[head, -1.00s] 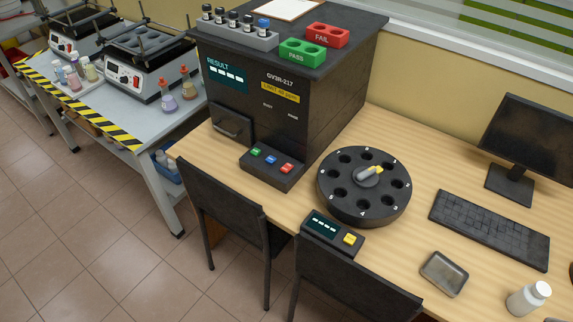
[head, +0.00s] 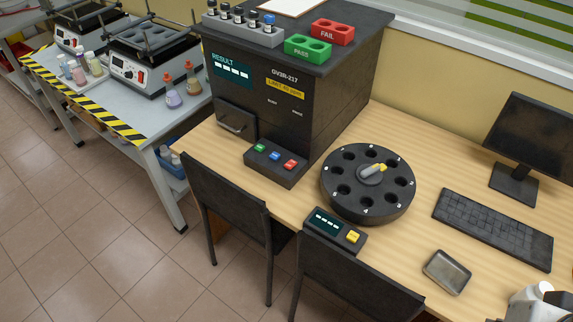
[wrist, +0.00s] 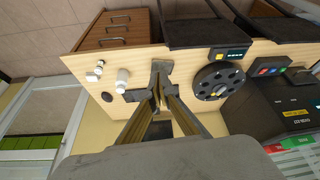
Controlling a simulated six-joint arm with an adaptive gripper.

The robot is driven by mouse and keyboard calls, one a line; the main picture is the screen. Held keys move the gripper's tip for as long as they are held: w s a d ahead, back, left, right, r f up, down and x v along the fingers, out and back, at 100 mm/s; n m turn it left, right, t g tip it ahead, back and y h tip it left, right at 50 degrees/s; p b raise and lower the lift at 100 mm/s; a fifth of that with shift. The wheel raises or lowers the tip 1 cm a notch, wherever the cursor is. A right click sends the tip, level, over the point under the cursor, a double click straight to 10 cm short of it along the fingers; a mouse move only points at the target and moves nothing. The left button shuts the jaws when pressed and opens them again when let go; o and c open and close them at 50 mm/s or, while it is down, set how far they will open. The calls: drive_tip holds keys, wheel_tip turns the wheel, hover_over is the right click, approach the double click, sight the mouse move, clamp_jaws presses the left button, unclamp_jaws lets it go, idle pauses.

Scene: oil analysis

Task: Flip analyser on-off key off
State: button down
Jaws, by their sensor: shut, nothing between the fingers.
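The analyser (head: 290,110) is the tall black box marked GV3R-217 on the wooden desk. Its RESULT screen (head: 231,70) is lit. A low panel (head: 276,163) at its front carries green (head: 260,148), blue (head: 274,156) and red (head: 290,165) keys. I cannot tell a separate on-off key. In the wrist view the analyser (wrist: 280,103) is at the right edge, its keys (wrist: 268,70) above it. My gripper (wrist: 158,72) is shut and empty above the desk, well to the left of the analyser in that view.
A black numbered carousel (head: 366,205) stands beside the analyser, with a small display unit (head: 334,232) bearing a yellow key in front. A keyboard (head: 493,229), monitor (head: 540,135) and metal tray (head: 446,272) are to the right. Two chairs (head: 226,190) stand at the desk edge. Vials and PASS/FAIL racks top the analyser.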

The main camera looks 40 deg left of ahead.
drive_tip(key=w+a+f+n+g+y, duration=0.1)
drive_tip(key=w+a+f+n+y, duration=0.15)
drive_tip(key=a, duration=1.05)
drive_tip(key=w+a+f+n+g+y, duration=0.15)
drive_tip(key=a+f, duration=0.25)
drive_tip(key=a, duration=0.8)
drive_tip(key=w+a+f+n+g+y, duration=0.1)
drive_tip(key=w+a+f, duration=0.2)
drive_tip(key=a, duration=1)
drive_tip(key=w+a+f+m+t, duration=0.1)
drive_tip(key=a+f+t, duration=0.1)
drive_tip(key=a+f, duration=0.5)
drive_tip(key=w+a+f+m+t+y, duration=0.1)
drive_tip(key=a+f+t, duration=0.15)
drive_tip(key=a, duration=0.85)
drive_tip(key=w+a+f+m+t, duration=0.1)
drive_tip(key=a+f+t, duration=0.1)
drive_tip(key=a+f, duration=0.45)
drive_tip(key=w+d+r+m+t+h, duration=0.3)
drive_tip(key=w+d+r+t+h, duration=0.3)
drive_tip(key=w+d+r, duration=0.1)
drive_tip(key=shift+w+d+r+m+h, duration=0.2)
drive_tip(key=shift+w+m+h, duration=0.15)
drive_tip(key=shift+w, duration=0.2)
